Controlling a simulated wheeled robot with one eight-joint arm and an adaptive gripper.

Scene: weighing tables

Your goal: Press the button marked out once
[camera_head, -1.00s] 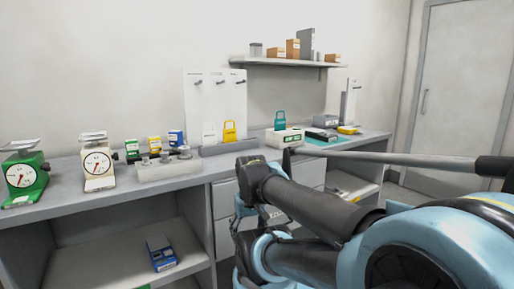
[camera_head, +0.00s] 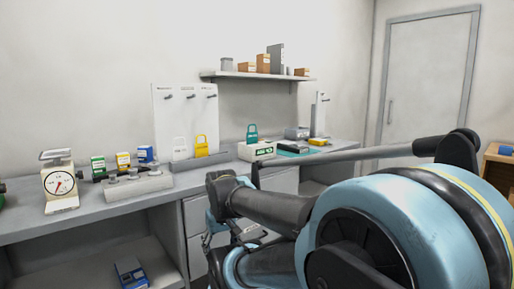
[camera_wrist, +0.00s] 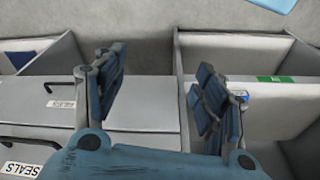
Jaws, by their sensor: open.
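I cannot make out a button marked out in either view. A white device with a dark green display (camera_head: 257,151) stands on the bench in the head view, with a teal tag-shaped thing above it; any marks on it are too small to read. My gripper (camera_wrist: 162,90) is open and empty in the wrist view, its two blue-grey fingers well apart. It is over the front of the bench, with drawers and open compartments behind the fingers. In the head view my arm hides most of it.
The bench (camera_head: 95,205) carries a white dial scale (camera_head: 60,187), small coloured boxes and a grey weight block (camera_head: 138,185). A yellow tag (camera_head: 201,147) stands by the pegboard (camera_head: 185,112). A drawer labelled SEALS (camera_wrist: 60,105) shows in the wrist view. A wooden box (camera_head: 499,165) is at right.

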